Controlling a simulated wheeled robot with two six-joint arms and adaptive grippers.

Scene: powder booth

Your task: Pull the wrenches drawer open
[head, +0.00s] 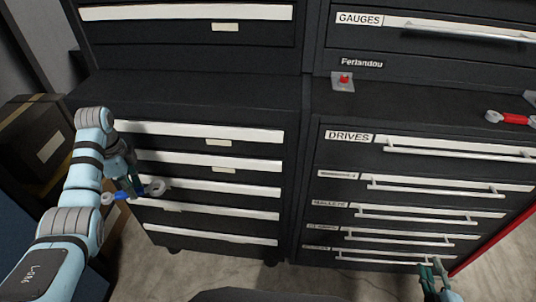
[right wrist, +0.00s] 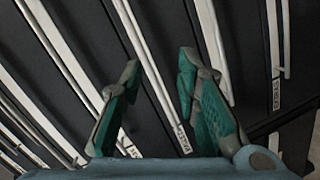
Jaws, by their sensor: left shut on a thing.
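The smaller labels below, such as the second drawer's label (head: 342,174), are too blurred for me to tell which reads wrenches. My right gripper (head: 432,265) is low in front of the bottom drawer's handle (head: 395,262). In the right wrist view the same gripper (right wrist: 160,68) is open and empty, with drawer fronts and a handle bar behind its fingers. My left gripper (head: 134,190) is shut on a blue wrench-like tool (head: 157,187) with grey ring ends, before the left cabinet.
The left cabinet's drawers (head: 210,186) are shut. A red-handled tool (head: 512,118) and a small plate with a red button (head: 343,82) are on the right cabinet's ledge. A brown box (head: 35,143) stands at far left. Floor (head: 200,268) shows below the cabinets.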

